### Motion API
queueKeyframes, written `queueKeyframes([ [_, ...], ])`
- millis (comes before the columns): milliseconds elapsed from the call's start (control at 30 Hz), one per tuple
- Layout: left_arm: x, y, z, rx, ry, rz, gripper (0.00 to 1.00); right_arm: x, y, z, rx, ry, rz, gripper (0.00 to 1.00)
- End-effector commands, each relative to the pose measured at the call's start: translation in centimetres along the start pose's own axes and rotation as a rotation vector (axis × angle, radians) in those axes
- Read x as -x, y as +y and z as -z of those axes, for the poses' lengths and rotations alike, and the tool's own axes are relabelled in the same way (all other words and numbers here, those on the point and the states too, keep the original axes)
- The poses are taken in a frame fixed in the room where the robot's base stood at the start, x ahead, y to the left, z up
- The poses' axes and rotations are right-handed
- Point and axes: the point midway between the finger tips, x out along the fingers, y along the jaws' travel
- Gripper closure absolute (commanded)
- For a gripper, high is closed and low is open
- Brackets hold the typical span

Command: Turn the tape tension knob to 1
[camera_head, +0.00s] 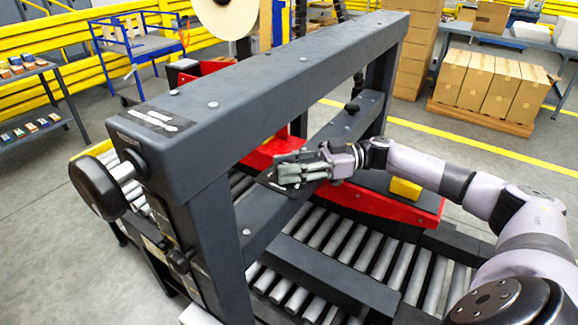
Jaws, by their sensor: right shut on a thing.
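My right gripper (284,171) reaches in from the right and is over the lower dark crossbar of the machine frame. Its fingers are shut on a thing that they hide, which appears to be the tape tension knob. A dark plate with white marks (272,186) shows beside the fingertips; the marks are too small to read. I cannot tell which number the knob points to. My left gripper is not in view.
A small black knob (352,107) stands farther along the lower bar. Rollers (345,238) lie below.

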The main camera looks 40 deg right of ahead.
Motion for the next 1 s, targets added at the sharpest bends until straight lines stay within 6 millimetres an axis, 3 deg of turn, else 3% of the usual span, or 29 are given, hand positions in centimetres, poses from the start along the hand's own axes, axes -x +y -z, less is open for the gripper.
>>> queueKeyframes([
  [67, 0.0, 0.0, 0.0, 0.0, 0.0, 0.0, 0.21, 0.0, 0.0, 0.1, 0.001, 0.002, -0.001, 0.93],
  [100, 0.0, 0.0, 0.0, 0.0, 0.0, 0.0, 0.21, 0.0, 0.0, 0.1, 0.001, 0.002, -0.001, 0.64],
  [400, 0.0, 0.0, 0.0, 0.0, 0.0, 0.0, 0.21, 0.0, 0.0, 0.0, 0.0, 0.001, -0.001, 0.45],
  [767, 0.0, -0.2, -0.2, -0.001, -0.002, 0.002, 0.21, 0.0, 0.0, 0.6, 0.002, 0.001, -0.001, 0.45],
  [1000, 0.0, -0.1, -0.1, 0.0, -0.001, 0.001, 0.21, 0.0, 0.0, 4.8, 0.006, 0.001, 0.0, 0.45],
])
